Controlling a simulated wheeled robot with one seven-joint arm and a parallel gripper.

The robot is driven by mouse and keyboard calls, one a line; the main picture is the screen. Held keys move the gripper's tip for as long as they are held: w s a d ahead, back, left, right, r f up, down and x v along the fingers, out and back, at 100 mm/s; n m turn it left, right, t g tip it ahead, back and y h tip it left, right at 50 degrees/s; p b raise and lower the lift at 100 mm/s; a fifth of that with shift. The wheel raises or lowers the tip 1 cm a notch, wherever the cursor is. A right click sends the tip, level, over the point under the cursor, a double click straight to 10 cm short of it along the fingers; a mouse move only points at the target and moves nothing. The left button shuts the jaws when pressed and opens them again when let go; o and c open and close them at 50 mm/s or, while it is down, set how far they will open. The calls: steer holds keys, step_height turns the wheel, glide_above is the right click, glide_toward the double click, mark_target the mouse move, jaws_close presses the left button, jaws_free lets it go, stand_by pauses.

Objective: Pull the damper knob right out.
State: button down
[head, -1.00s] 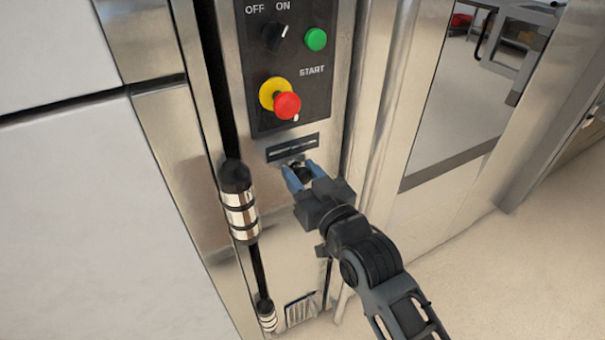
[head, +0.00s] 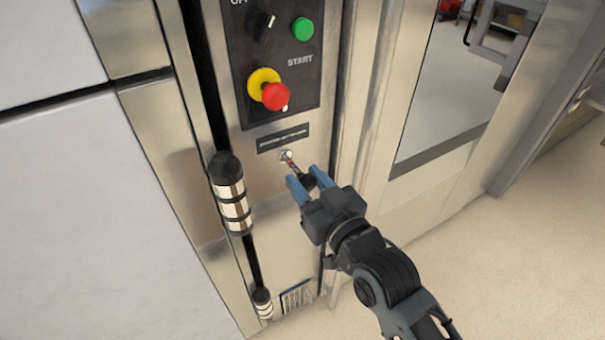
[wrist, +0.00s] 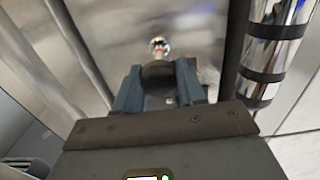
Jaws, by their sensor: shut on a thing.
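The damper knob (wrist: 159,77) is a round black knob on a thin metal rod. In the head view, the bright rod (head: 291,164) stands out from its collar on the steel panel, below the dark label strip. My gripper (head: 306,185) is shut on the knob, with one blue finger on each side of it. In the wrist view, the knob sits between the two blue fingers, and the shiny collar (wrist: 158,45) shows beyond it. The knob is clear of the panel, with a length of rod exposed.
A red emergency button (head: 276,96) on a yellow base, a green start button (head: 302,29) and a black switch (head: 260,25) sit above. A black and chrome vertical handle (head: 229,190) stands left of the knob. Open floor (head: 500,270) lies to the right.

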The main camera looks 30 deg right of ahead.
steer(key=c, duration=0.7)
jaws_free()
steer(key=shift+s, duration=0.1)
steer(key=shift+s+b, duration=0.3)
steer(key=shift+s, duration=3.6)
steer(key=shift+s, duration=0.1)
steer(key=s+g, duration=0.1)
steer(key=s, duration=0.8)
steer(key=s+r+g+p, duration=0.1)
steer(key=s, duration=0.8)
steer(key=s+r+g+p, duration=0.1)
steer(key=s, duration=0.8)
steer(key=shift+s+r, duration=0.2)
steer(key=shift+s, duration=0.15)
